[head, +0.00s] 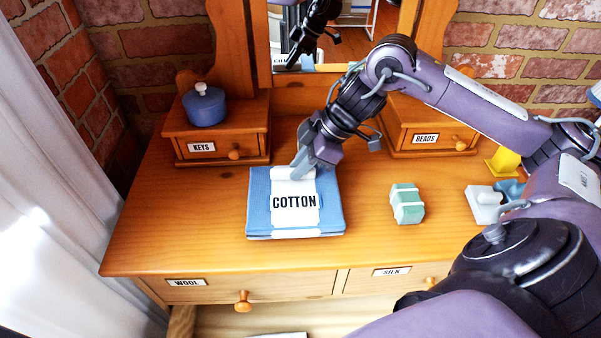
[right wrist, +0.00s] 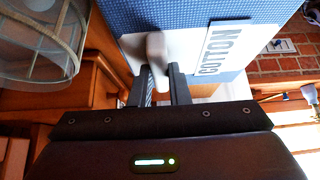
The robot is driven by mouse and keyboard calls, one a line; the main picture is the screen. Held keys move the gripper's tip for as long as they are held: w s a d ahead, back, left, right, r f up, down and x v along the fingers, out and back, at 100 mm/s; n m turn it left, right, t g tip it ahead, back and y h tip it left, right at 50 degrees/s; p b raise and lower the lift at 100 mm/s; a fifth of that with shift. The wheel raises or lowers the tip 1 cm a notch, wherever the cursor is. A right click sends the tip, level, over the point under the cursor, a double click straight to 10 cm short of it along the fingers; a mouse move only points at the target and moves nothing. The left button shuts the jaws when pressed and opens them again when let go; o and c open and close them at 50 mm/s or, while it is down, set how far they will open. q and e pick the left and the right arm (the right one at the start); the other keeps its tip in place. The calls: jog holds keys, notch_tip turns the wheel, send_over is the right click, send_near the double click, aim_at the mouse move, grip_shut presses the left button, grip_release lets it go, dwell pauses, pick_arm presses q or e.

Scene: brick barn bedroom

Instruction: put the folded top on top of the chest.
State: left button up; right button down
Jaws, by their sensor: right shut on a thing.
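The folded top (head: 257,205) is a flat blue bundle with a white band labelled COTTON. In the head view it is at the middle of the wooden chest's top (head: 160,235); I cannot tell whether it rests there or is held just above. My right gripper (head: 303,172) is at its far edge, shut on it. In the right wrist view the gripper (right wrist: 163,85) has its fingers at a pale tab or knob on the white band of the folded top (right wrist: 185,12). My left gripper is not in view.
A small KEYS drawer box (head: 225,150) with a blue lidded pot (head: 205,106) stands back left, a BEADS box (head: 428,139) back right. A mirror (head: 340,50) is behind. A green-and-white bundle (head: 407,204) and a white-and-blue item (head: 484,205) lie to the right. The chest's left top is clear.

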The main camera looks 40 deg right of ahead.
notch_tip(320, 180, down, 2)
jog(key=shift+f, duration=0.1)
jog(key=shift+f, duration=0.15)
jog(key=c, duration=1.4)
grip_release()
jog(key=shift+o, duration=0.2)
